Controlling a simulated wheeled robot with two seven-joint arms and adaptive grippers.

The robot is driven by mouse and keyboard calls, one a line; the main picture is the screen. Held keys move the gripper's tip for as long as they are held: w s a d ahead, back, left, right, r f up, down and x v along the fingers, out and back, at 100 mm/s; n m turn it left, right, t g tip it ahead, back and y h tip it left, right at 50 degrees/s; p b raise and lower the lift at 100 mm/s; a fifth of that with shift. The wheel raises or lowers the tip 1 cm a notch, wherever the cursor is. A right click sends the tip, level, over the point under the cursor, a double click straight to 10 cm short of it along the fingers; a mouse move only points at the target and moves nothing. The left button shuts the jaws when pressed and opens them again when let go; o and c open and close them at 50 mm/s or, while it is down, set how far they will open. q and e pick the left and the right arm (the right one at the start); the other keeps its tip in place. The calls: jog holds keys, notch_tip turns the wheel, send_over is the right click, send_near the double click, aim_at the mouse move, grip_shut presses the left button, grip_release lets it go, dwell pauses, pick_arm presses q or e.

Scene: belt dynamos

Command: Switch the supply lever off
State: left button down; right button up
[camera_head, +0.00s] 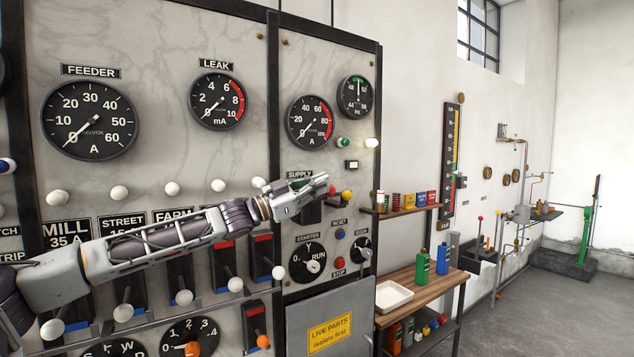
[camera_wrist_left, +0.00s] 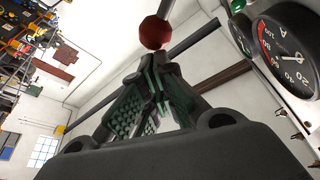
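The supply lever's dark housing (camera_head: 310,213) is on the marble panel, under the SUPPLY label (camera_head: 299,174). A red knob (camera_head: 331,190) shows just beyond my left gripper (camera_head: 326,181). In the left wrist view the red knob (camera_wrist_left: 155,32) sits on a grey rod, just past the fingertips of my left gripper (camera_wrist_left: 155,76). The fingers converge and their tips look together, with nothing between them. I cannot tell whether they touch the knob. My gripper and forearm hide part of the lever area. My right gripper is not in view.
A yellow knob (camera_head: 347,194) is close to the red one. Below are the starter dial (camera_head: 307,262), small buttons and a grey LIVE PARTS cabinet (camera_head: 330,318). White-knobbed levers line the panel under my arm. A shelf (camera_head: 407,209) and wooden bench (camera_head: 425,284) stand to the right.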

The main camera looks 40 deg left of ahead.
pick_arm(q)
jog(key=shift+f, duration=0.2)
notch_tip(320, 180, down, 11)
jog(key=d+m+g+h+b, duration=0.1)
jog(key=m+g+b, duration=0.2)
jog(key=m, duration=0.8)
jog(key=shift+s+d+r+g+h, duration=0.2)
jog(key=shift+s+d+g+h, duration=0.1)
jog(key=shift+g+h, duration=0.1)
